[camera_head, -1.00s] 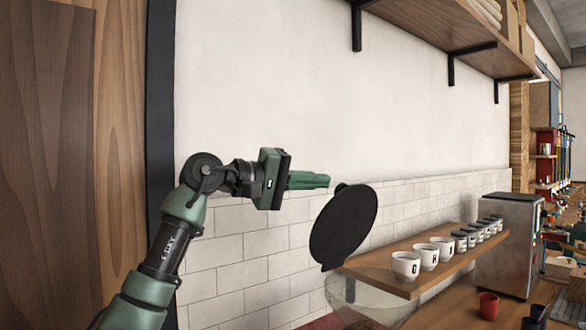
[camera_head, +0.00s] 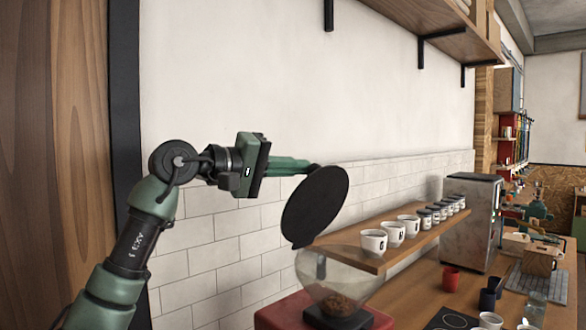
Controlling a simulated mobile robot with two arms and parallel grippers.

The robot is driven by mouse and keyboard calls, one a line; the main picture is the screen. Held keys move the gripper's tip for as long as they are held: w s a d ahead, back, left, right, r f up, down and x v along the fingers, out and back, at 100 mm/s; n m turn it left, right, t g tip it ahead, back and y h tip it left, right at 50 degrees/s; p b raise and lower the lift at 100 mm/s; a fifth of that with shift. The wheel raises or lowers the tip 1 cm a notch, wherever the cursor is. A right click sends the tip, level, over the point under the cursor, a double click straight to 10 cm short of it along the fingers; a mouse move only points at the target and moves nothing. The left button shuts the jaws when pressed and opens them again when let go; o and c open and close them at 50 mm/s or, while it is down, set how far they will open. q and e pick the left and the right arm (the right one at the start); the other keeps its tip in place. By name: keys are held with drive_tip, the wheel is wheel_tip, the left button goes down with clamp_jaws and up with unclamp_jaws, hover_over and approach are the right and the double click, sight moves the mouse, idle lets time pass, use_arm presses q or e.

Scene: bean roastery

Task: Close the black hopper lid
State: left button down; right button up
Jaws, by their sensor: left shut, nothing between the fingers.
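The black hopper lid (camera_head: 315,207) is a round disc standing open and tilted above the clear hopper (camera_head: 338,275). Brown beans show at the bottom of the hopper, which sits on a red machine (camera_head: 281,314). My left gripper (camera_head: 312,167) is shut and empty. Its green fingers reach right to the lid's upper edge, and their tips are partly hidden behind it. I cannot tell whether they touch the lid. My right gripper is out of view.
A wooden shelf (camera_head: 350,258) with white cups (camera_head: 373,242) and several dark-labelled jars runs right of the hopper. A grey machine (camera_head: 470,222) and a red cup (camera_head: 451,279) stand beyond. A tiled wall (camera_head: 215,250) is behind my arm.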

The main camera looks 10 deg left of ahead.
sight(328, 186)
use_arm(q)
drive_tip(key=s+d+f+m+b, duration=0.1)
drive_tip(key=d, duration=0.1)
drive_tip(key=s+d+m+y+b, duration=0.1)
drive_tip(key=s+d+m, duration=0.1)
drive_tip(key=s+d+f+m+b, duration=0.1)
drive_tip(key=d+m, duration=0.1)
drive_tip(key=shift+s+d+f, duration=0.3)
drive_tip(key=shift+d+f, duration=0.05)
drive_tip(key=s+d+f+m+y+b, duration=0.2)
drive_tip(key=s+d+f+m+b, duration=0.1)
drive_tip(key=d+f+m+b, duration=0.2)
wheel_tip(328, 186, down, 3)
drive_tip(key=shift+s+d+f+t+b, duration=0.2)
drive_tip(key=shift+s+d+t+b, duration=0.15)
drive_tip(key=shift+b, duration=0.8)
drive_tip(key=shift+d+f, duration=0.1)
drive_tip(key=shift+f, duration=0.1)
